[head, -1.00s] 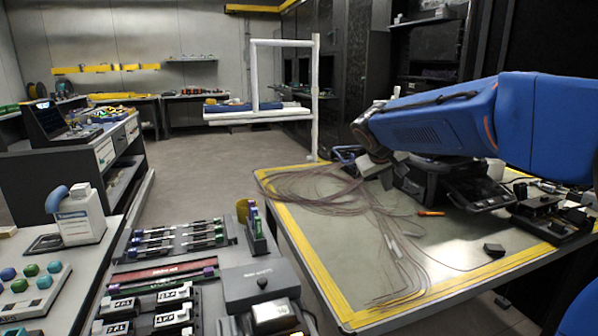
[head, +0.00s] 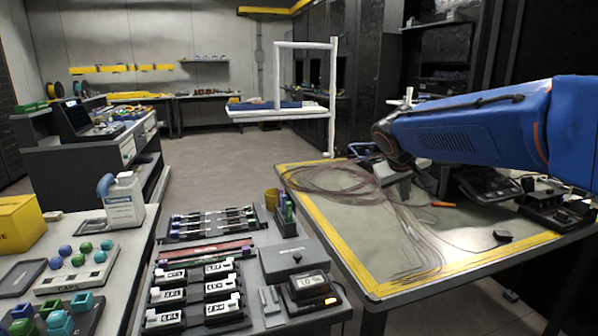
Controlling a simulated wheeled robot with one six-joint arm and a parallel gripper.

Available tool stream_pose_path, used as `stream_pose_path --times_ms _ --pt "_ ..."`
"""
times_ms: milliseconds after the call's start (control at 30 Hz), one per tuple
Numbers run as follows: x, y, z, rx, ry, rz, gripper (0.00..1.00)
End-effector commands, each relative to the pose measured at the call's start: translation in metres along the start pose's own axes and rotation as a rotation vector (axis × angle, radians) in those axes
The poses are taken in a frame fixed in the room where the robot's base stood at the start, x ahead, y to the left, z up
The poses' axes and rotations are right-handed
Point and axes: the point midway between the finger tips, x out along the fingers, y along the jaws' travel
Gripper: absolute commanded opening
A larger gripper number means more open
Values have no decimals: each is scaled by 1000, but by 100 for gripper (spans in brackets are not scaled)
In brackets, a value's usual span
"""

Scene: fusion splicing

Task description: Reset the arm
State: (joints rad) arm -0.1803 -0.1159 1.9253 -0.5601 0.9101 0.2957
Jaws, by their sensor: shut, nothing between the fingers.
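My blue arm (head: 465,130) reaches in from the right over the workbench (head: 420,215). Its dark wrist bends downward at the left end. My gripper (head: 399,186) is small and partly hidden below the wrist, close to the dark device on the bench. It looks shut and empty; no held object shows. A loose bundle of thin fibres (head: 330,183) lies on the yellow-edged bench, left of and in front of the gripper.
An orange-handled tool (head: 443,204) and a small black box (head: 502,235) lie on the bench. A black device (head: 557,205) stands at right. Open floor lies behind.

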Motion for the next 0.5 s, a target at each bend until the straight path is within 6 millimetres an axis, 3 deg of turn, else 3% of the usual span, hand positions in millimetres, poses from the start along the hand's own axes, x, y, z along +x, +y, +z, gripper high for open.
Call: stream_pose_path --times_ms 267,500 --pt "-20 6 57 32 -27 -46 0" --pt "-44 3 143 79 -61 -120 0"
